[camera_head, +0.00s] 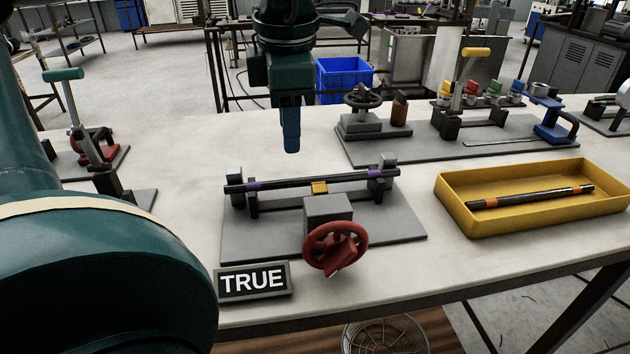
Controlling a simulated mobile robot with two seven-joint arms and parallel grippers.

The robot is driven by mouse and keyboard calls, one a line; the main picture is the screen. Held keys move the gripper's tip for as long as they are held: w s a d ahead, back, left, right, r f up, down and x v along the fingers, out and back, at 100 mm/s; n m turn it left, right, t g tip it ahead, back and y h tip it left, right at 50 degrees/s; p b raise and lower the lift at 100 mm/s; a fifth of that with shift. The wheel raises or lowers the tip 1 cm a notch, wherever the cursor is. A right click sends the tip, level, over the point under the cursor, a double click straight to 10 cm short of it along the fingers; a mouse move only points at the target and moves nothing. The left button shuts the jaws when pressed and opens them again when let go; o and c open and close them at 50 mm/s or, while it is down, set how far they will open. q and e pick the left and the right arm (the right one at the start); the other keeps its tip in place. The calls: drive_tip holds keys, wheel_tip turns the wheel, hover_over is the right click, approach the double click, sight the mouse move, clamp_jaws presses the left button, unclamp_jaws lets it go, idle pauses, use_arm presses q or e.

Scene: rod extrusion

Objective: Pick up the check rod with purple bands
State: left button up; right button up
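The check rod with purple bands (310,181) is a dark rod lying level across the supports of a grey fixture in the middle of the table. One purple band is near its left end and one near its right end. The fixture has a grey base plate (265,236), a yellow block (319,187) at mid-rod and a red handwheel (336,247) in front. My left gripper (291,150) points down above and behind the rod, apart from it. Its fingers overlap in this view, so their opening is hidden. My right gripper is not in view.
A yellow tray (452,208) at the right holds a dark rod with orange bands (530,196). A "TRUE" sign (252,281) stands at the front left of the fixture. Behind are a handwheel device (364,118) and a row of coloured clamps. A green-handled lever press (82,130) stands left.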

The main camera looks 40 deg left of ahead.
sight(296, 179)
use_arm(q)
drive_tip(key=shift+w+a+f, duration=0.1)
drive_tip(key=shift+w+f, duration=0.15)
drive_tip(key=shift+f, duration=1.2)
drive_tip(key=shift+w+a+f, duration=0.1)
drive_tip(key=shift+w+f, duration=0.1)
drive_tip(key=shift+f, duration=1.25)
drive_tip(key=shift+w+a+f, duration=0.1)
drive_tip(key=shift+w+f, duration=0.15)
drive_tip(key=shift+f, duration=1.2)
drive_tip(key=shift+c, duration=0.3)
clamp_jaws()
